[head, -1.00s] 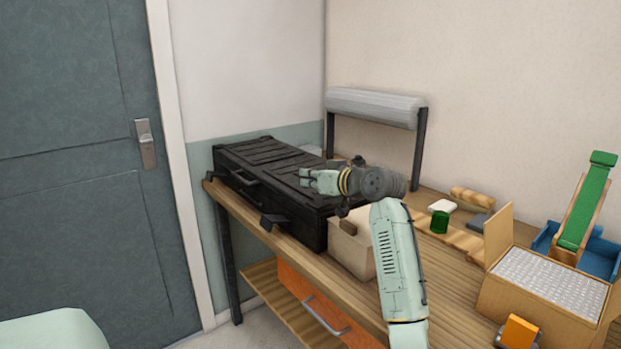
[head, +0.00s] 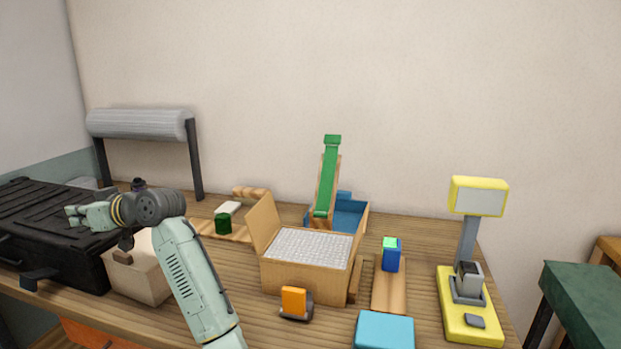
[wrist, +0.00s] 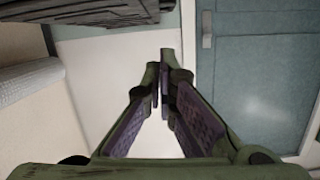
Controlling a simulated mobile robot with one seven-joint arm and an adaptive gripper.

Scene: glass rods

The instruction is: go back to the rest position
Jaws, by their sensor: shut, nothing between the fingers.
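My gripper (head: 76,215) is at the left of the head view, held over the black case (head: 50,258) and pointing left. Its fingers are closed with nothing between them. In the wrist view the two fingers (wrist: 163,85) come together at their tips, with purple pads along their inner sides. My arm reaches up from the lower edge of the head view, bent at the wrist joint in front of a small beige box.
The beige box (head: 140,270) stands right of the case. An open carton (head: 300,285) with a grey-white filling, an orange block (head: 294,300), a green ramp (head: 328,185) and a yellow scale-like device (head: 466,310) stand on the wooden table. A roll holder (head: 140,125) stands behind. A door (wrist: 255,80) shows in the wrist view.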

